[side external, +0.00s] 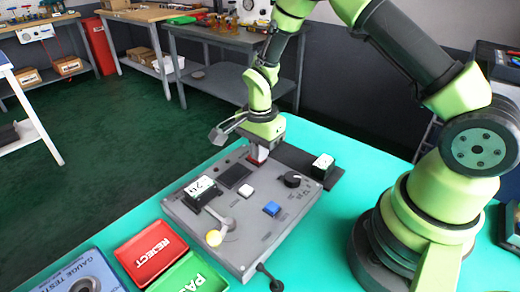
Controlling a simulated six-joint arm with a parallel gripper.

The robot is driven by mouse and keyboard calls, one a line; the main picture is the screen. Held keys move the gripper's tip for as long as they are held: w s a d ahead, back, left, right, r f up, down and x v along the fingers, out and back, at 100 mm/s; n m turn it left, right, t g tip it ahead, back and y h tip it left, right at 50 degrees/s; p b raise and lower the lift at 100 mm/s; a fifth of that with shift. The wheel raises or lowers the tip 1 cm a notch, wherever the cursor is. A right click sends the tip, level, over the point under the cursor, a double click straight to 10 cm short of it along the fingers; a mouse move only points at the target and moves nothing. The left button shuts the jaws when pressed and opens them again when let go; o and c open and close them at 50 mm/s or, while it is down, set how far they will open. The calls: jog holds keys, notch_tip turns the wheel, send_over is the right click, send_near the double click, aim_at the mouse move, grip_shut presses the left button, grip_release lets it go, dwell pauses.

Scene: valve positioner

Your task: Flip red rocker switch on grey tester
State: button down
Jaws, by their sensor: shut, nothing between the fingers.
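The grey tester (262,238) lies on the teal table top. It carries a black dial, a blue button, a white button, a dark screen and a lever with a yellow knob. My gripper (258,158) is shut, pointing down over the tester's far edge. A small red part, likely the red rocker switch (256,160), shows right at the fingertips. The fingers cover most of it, so I cannot tell which way it is tilted or whether they touch it.
A red REJECT tray (150,252) and a green PASS tray (190,276) sit at the front left, beside a blue GAUGE TESTER box (75,278). A black block with a white label (322,166) stands right of my gripper. Workbenches stand behind, apart from the table.

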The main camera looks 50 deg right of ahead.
jog(key=shift+f, duration=0.25)
dwell(0.3)
jog(key=shift+w+r, duration=0.25)
jog(key=shift+w, duration=0.5)
jog(key=shift+r, duration=0.1)
notch_tip(320, 180, up, 14)
jog(key=w, duration=0.2)
